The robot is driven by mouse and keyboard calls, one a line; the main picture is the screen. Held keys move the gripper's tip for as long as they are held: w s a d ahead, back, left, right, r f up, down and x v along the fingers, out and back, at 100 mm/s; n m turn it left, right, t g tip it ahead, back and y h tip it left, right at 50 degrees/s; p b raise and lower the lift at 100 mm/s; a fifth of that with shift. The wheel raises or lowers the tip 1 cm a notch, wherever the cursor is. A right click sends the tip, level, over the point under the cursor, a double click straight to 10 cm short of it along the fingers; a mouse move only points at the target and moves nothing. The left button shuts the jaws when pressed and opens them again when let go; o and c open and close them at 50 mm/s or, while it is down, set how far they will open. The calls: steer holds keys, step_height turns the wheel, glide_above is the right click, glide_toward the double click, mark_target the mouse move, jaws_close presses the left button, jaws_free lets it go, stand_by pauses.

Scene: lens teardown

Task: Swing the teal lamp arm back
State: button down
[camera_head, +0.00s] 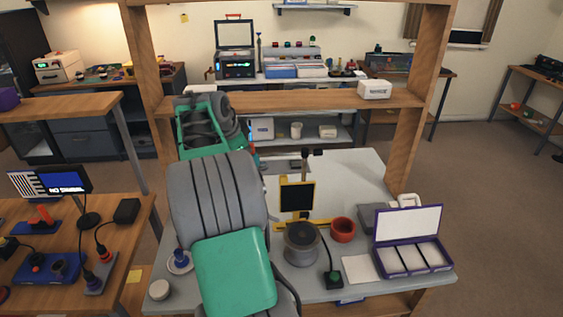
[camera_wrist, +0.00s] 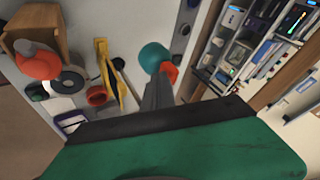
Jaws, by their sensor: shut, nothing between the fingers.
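In the wrist view my gripper (camera_wrist: 162,82) shows as grey fingers that are shut with nothing between them. A rounded teal part (camera_wrist: 154,56), likely of the lamp arm, lies just past the fingertips, with a red-orange piece (camera_wrist: 169,71) at its lower right. I cannot tell whether the fingers touch it. In the head view my own arm covers most of that area. A small teal and red bit (camera_head: 253,158) shows at the arm's right edge, and my fingertips cannot be made out there.
On the grey bench (camera_head: 361,168) stand a yellow stand with a black panel (camera_head: 297,197), a grey cylinder (camera_head: 302,245), a red cup (camera_head: 342,230) and an open purple case (camera_head: 411,243). A wooden shelf (camera_head: 300,99) spans two posts above. The bench's back right is fairly clear.

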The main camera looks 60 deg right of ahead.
steer(key=a+f+b+v, duration=0.1)
steer(key=a+v, duration=0.1)
steer(key=v, duration=0.9)
steer(key=shift+s+a, duration=0.2)
steer(key=shift+s, duration=0.2)
